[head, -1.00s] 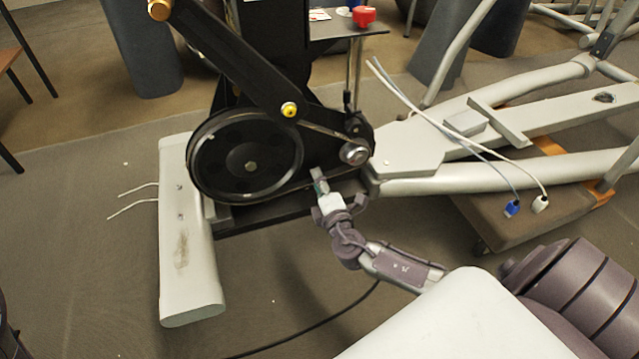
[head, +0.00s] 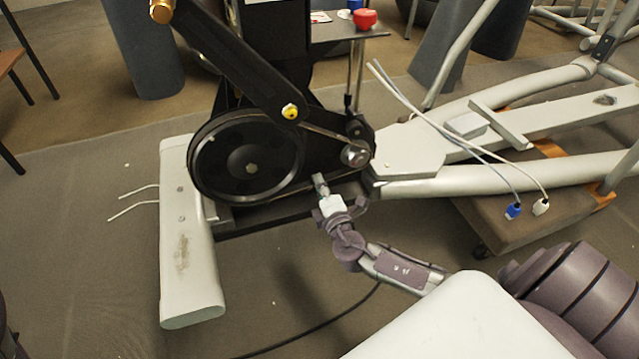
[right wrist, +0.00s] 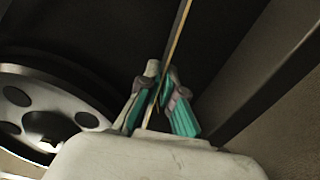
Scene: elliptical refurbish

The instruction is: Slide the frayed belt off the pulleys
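The frayed belt (right wrist: 180,33) shows in the right wrist view as a thin tan strip seen edge-on, running down between my right gripper's fingers. In the head view a thin strand (head: 325,131) runs toward the small pulley (head: 355,155); the large black pulley wheel (head: 247,165) stands to its left. My right gripper (head: 320,181) is just below the machine's black frame, between the two pulleys. In the right wrist view its teal-padded fingers (right wrist: 160,88) are close together with the strip between them. The belt's lower run is hard to make out in the head view. My left gripper is not in view.
A black crank arm (head: 235,60) slants above the large wheel. A pale grey foot bar (head: 190,240) lies left, and grey frame rails (head: 500,178) extend right. Loose white cables (head: 450,130) hang over the rails. The floor in front is mostly clear, with a black cable (head: 320,322).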

